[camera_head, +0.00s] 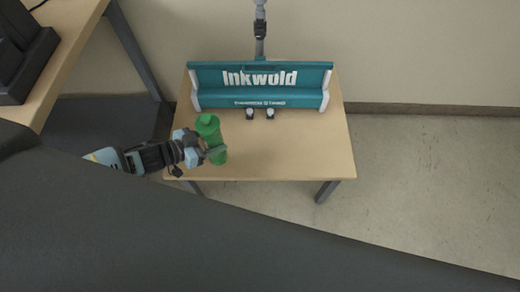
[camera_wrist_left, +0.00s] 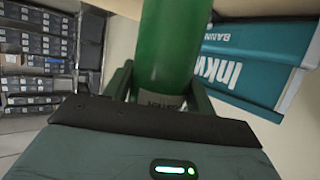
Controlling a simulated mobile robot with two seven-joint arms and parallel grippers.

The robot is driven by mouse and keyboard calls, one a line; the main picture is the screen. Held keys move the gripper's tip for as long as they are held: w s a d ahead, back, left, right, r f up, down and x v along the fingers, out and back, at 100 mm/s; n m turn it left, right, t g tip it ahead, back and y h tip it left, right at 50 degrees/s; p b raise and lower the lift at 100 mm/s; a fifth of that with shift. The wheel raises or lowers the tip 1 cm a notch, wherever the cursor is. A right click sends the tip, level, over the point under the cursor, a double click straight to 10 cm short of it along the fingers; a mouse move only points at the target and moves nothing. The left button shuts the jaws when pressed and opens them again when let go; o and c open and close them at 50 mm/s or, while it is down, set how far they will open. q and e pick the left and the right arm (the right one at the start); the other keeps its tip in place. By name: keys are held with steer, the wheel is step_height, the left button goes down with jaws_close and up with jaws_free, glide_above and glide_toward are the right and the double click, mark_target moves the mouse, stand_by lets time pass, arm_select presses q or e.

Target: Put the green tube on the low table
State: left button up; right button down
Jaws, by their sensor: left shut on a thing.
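The green tube (camera_head: 211,137) is held by my left gripper (camera_head: 215,151) over the left part of the low table (camera_head: 290,155), near its front left. In the left wrist view the green tube (camera_wrist_left: 168,45) stands between the two fingers, and my left gripper (camera_wrist_left: 160,90) is shut on it. I cannot tell whether the tube's lower end touches the tabletop. My right gripper does not show in either view.
The table's right front is bare. A wooden desk (camera_head: 65,50) stands at the upper left.

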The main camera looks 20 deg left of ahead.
arm_select(q)
steer(key=w+d+f+b, duration=0.1)
steer(key=w+d+b, duration=0.2)
steer(key=d, duration=0.9)
steer(key=shift+w, duration=1.3)
steer(key=f+b, duration=0.1)
steer(key=d+f+b, duration=0.1)
steer(key=b, duration=0.1)
steer(key=f+b, duration=0.1)
steer(key=shift+w+d+f+b, duration=0.15)
steer(key=shift+w+f+b, duration=0.15)
steer(key=shift+b, duration=0.05)
